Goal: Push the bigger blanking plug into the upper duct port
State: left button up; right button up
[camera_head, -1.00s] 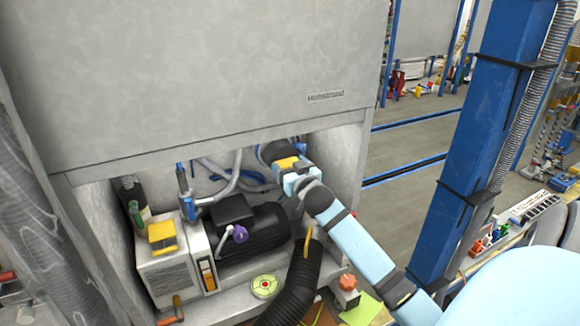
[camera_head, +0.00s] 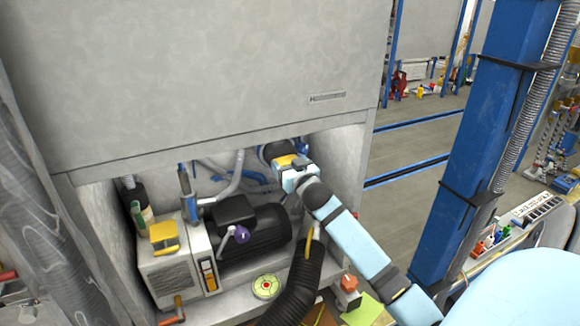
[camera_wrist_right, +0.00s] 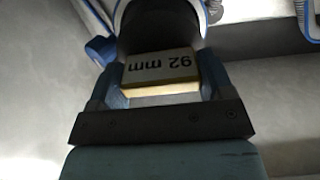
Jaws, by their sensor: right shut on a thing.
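My right gripper (camera_head: 287,164) reaches into the open bay under the grey panel and is shut on the blanking plug. In the right wrist view, the fingers of my right gripper (camera_wrist_right: 158,82) hold the plug (camera_wrist_right: 160,68) by a pale block marked "92 mm". A dark round shape lies just beyond the block, with a white and blue rim (camera_wrist_right: 205,12) around part of it. I cannot tell how far the plug sits in the port. In the head view a yellow patch shows at my gripper. My left gripper is not in view.
In the bay stand a black motor (camera_head: 255,230), a pale box with a yellow top (camera_head: 165,235) and grey hoses. A thick black corrugated hose (camera_head: 297,285) passes below my right arm.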

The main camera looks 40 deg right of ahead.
aim_at(284, 156)
jog(key=shift+x, duration=1.6)
jog(key=shift+b+x, duration=0.35)
jog(key=shift+x, duration=2.05)
jog(key=o, duration=1.3)
jog(key=shift+s+a+f, duration=0.1)
jog(key=shift+f, duration=0.1)
jog(key=shift+o, duration=0.4)
jog(key=b+v, duration=0.1)
jog(key=v, duration=1.1)
jog(key=shift+s, duration=0.3)
jog(key=shift+s+a+r, duration=0.15)
jog(key=shift+s+r, duration=0.1)
jog(key=shift+s, duration=0.2)
